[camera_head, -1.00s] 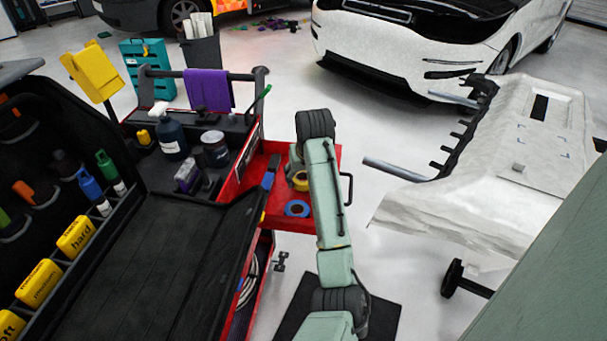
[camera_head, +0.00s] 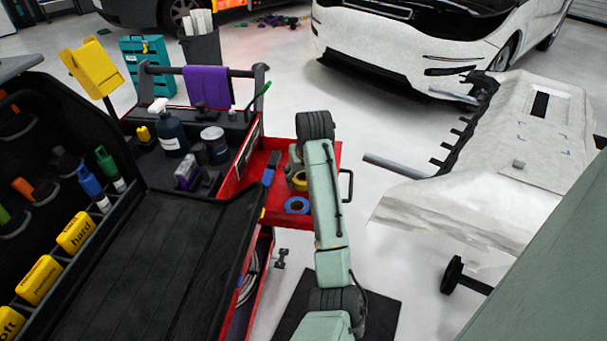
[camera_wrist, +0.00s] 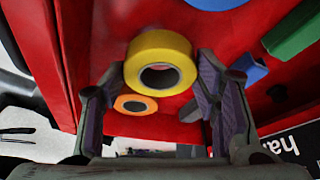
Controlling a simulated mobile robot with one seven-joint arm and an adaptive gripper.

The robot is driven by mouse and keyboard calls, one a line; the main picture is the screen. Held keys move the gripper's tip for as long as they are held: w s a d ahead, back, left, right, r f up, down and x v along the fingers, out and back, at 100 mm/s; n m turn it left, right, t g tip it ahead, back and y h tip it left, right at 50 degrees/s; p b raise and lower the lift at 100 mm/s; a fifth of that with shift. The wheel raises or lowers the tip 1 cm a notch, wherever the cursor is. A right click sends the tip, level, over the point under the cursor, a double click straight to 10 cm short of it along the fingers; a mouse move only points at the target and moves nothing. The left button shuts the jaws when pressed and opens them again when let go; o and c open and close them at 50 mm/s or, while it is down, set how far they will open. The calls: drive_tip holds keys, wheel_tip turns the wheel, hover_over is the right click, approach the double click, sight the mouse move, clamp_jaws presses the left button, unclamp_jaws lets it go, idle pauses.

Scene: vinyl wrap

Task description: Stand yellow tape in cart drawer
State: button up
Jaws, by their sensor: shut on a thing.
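The yellow tape roll (camera_wrist: 160,47) is between the fingers of my gripper (camera_wrist: 161,76), which is shut on it. Its round hole faces the wrist camera. In the head view a small part of the yellow tape (camera_head: 300,181) shows beside my arm, over the open red cart drawer (camera_head: 285,222). My arm hides most of the gripper there. The red drawer floor (camera_wrist: 110,25) fills much of the wrist view. I cannot tell whether the roll touches the floor.
A blue tape roll (camera_head: 297,205) lies in the drawer near the yellow one. The wrist view shows an orange tape roll (camera_wrist: 124,104), a green block (camera_wrist: 293,32) and a blue piece (camera_wrist: 247,70) close by. The cart top (camera_head: 225,185) with bottles is to the left.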

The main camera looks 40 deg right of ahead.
drive_tip(key=o, duration=1.2)
drive_tip(key=v, duration=0.7)
drive_tip(key=shift+d, duration=0.2)
drive_tip(key=shift+v, duration=2.55)
drive_tip(key=shift+a, duration=0.15)
